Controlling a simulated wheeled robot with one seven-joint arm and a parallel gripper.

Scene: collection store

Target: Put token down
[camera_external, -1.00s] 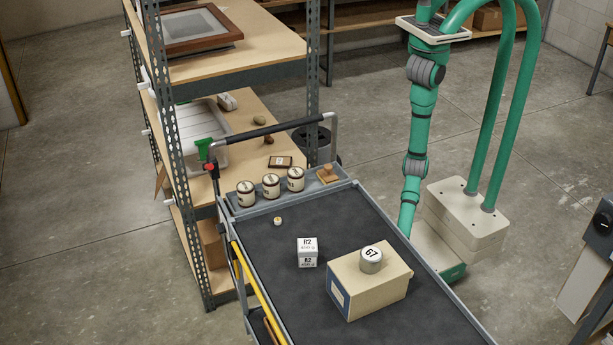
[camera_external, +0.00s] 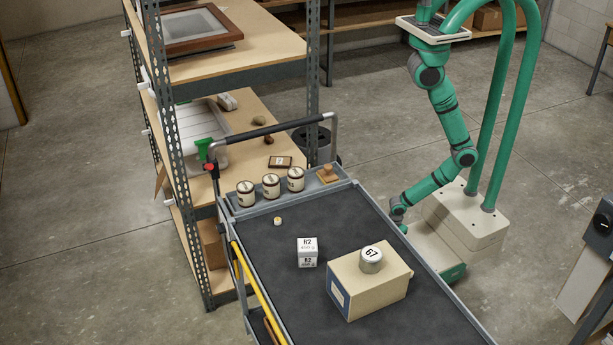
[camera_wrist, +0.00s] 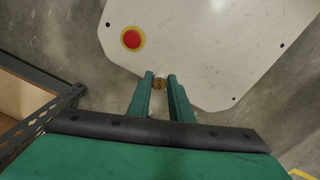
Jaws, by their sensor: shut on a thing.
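In the external view my arm bends down to the right edge of the trolley (camera_external: 370,215), and the fingers and held token are hidden there. Another small round yellowish piece (camera_external: 278,221) lies on the trolley's dark top.
On the trolley stand a white R2 box (camera_external: 307,252), a cardboard box (camera_external: 372,285) with a G7 tin (camera_external: 371,260) on it, and several labelled jars (camera_external: 271,186) at the back. A shelf rack (camera_external: 230,150) stands to the left. The trolley's middle is mostly clear.

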